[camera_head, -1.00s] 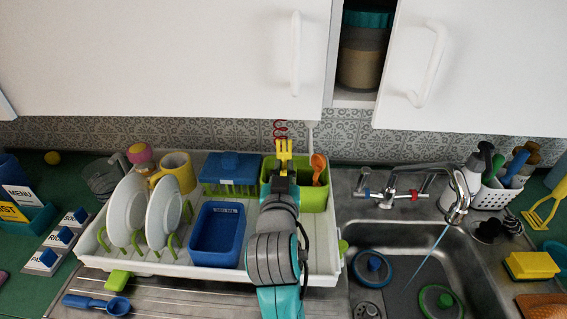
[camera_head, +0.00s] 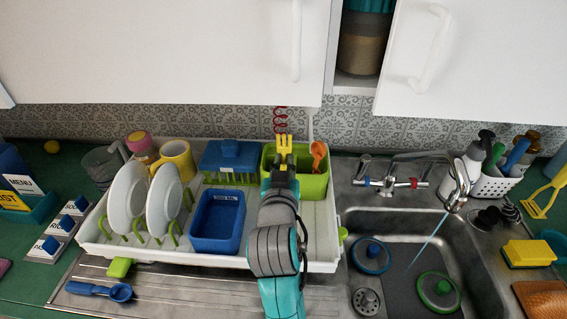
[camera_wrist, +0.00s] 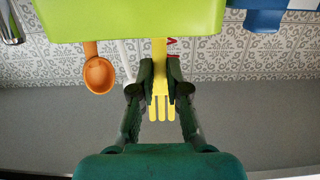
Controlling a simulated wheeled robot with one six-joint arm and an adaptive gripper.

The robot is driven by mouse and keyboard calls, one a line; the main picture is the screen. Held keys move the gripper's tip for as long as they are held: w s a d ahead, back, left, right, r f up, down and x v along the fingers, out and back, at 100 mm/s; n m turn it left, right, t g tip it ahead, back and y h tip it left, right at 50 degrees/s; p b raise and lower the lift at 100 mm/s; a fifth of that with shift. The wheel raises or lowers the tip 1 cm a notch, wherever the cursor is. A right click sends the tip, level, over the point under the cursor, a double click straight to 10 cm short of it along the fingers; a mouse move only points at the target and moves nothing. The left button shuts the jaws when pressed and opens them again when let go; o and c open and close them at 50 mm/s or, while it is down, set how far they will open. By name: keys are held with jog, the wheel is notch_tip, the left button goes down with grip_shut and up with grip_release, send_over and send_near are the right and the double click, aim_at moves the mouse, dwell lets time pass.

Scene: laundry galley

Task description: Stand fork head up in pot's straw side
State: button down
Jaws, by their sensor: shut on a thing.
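The yellow fork (camera_head: 284,148) is upright, head up, at the left part of the green pot (camera_head: 314,187). My gripper (camera_head: 281,171) is shut on the fork just below its tines. In the wrist view, which is upside down, my gripper (camera_wrist: 159,82) grips the fork (camera_wrist: 159,105), and its handle passes behind the rim of the pot (camera_wrist: 130,15). The handle's lower end is hidden. A red coiled straw (camera_head: 281,118) rises right behind the fork, and a white straw (camera_head: 310,125) stands to its right. An orange spoon (camera_head: 318,152) stands in the pot's right part.
The white dish rack (camera_head: 322,240) holds the pot, plates (camera_head: 163,200), a blue tub (camera_head: 217,222) and a blue-lidded box (camera_head: 230,158). The tap (camera_head: 400,180) and sink (camera_head: 400,225) lie to the right. White cabinet doors (camera_head: 170,50) hang above.

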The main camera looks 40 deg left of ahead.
jog(key=shift+f, duration=1.25)
jog(key=c, duration=1.1)
grip_release()
